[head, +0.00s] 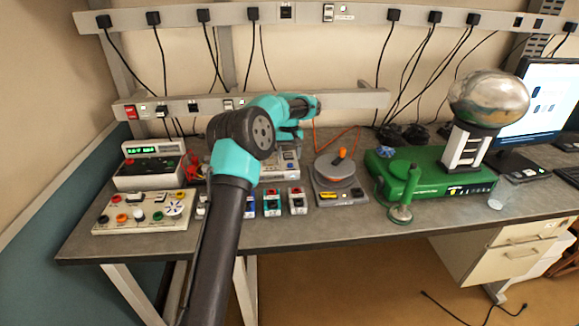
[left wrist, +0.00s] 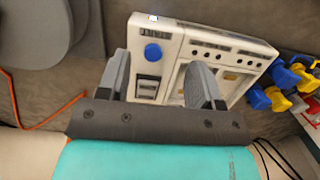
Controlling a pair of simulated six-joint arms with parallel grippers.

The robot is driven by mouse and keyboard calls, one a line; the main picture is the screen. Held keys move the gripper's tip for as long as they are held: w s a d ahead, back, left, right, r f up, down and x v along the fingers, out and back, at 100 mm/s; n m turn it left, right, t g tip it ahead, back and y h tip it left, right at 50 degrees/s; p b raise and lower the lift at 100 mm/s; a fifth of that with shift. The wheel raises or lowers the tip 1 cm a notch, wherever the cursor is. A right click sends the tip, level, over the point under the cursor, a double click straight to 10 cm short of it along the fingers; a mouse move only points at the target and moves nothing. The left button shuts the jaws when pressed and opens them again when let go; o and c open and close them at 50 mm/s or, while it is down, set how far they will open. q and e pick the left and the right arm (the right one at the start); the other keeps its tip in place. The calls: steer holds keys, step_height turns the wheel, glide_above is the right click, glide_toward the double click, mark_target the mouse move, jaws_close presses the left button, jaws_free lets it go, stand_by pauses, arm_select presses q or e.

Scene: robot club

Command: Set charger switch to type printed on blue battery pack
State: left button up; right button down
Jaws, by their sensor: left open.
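The charger (head: 280,168) is a pale box on the bench, partly hidden behind my left arm. In the left wrist view the charger (left wrist: 222,47) shows a blue knob (left wrist: 153,53), a dark switch (left wrist: 147,87) below it, and a row of round dark spots. My left gripper (left wrist: 160,68) is open and empty, its fingers over the charger's face on either side of the switch. Contact cannot be told. A blue battery pack (head: 250,208) stands near the bench's front edge, beside my forearm; its print is too small to read. My right gripper is not in view.
A turntable-like device (head: 338,180) with an orange knob is right of the charger. A control box (head: 142,214) stands left; a green unit (head: 430,183) stands right. Yellow and blue plugs (left wrist: 285,82) lie near the charger.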

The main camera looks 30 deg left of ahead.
arm_select(q)
steer(key=s+d, duration=0.5)
steer(key=s, duration=0.3)
steer(key=shift+d+r, duration=0.25)
steer(key=shift+r, duration=0.2)
